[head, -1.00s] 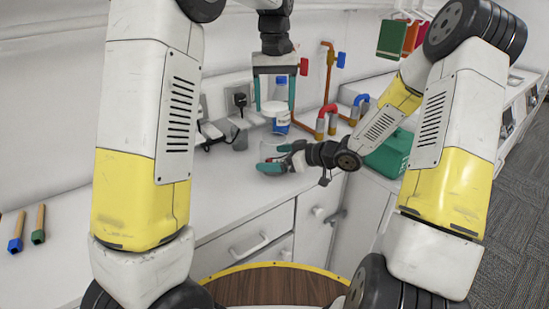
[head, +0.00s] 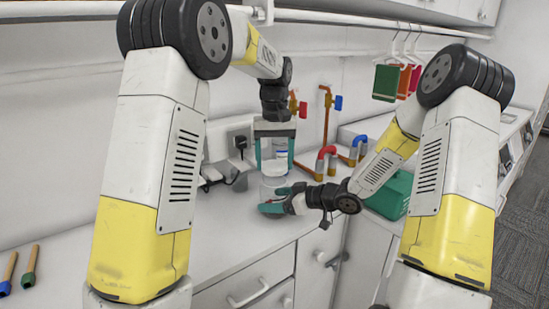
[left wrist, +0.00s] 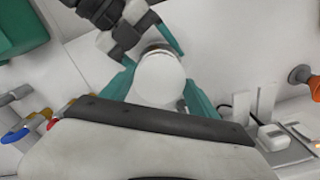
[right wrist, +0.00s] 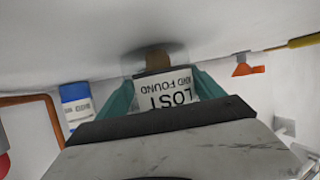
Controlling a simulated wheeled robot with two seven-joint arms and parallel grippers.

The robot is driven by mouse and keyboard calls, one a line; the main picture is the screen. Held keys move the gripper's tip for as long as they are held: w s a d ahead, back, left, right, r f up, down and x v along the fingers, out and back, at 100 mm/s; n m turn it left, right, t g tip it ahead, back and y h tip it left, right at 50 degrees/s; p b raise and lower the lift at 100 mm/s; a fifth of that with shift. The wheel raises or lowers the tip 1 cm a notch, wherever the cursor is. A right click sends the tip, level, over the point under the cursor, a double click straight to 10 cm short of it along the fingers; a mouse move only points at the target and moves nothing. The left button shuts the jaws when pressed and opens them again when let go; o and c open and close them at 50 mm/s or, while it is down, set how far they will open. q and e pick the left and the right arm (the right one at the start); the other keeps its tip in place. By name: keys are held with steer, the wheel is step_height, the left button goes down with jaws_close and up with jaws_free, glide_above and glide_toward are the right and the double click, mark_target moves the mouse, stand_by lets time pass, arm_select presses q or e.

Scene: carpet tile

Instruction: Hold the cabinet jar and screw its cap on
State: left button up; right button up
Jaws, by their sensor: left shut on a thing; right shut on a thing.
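The clear jar with a white label (right wrist: 168,90) reading "LOST AND FOUND" stands on the counter, with something brown in its bottom. My right gripper (head: 272,201) comes in from the right and is shut on the jar, low down; its fingers flank the label in the right wrist view. My left gripper (head: 275,164) points straight down over the jar and is shut on the round white cap (left wrist: 160,78). The cap is over the jar's top, roughly in line with it. Whether its threads have caught is hidden by the fingers and cap.
A green box (head: 391,192) lies beyond my right forearm. A socket and plug (head: 240,148) are at left.

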mark_target(274, 194)
stand_by(0.5)
arm_select(q)
steer(key=shift+f, duration=0.85)
steer(key=shift+f, duration=0.55)
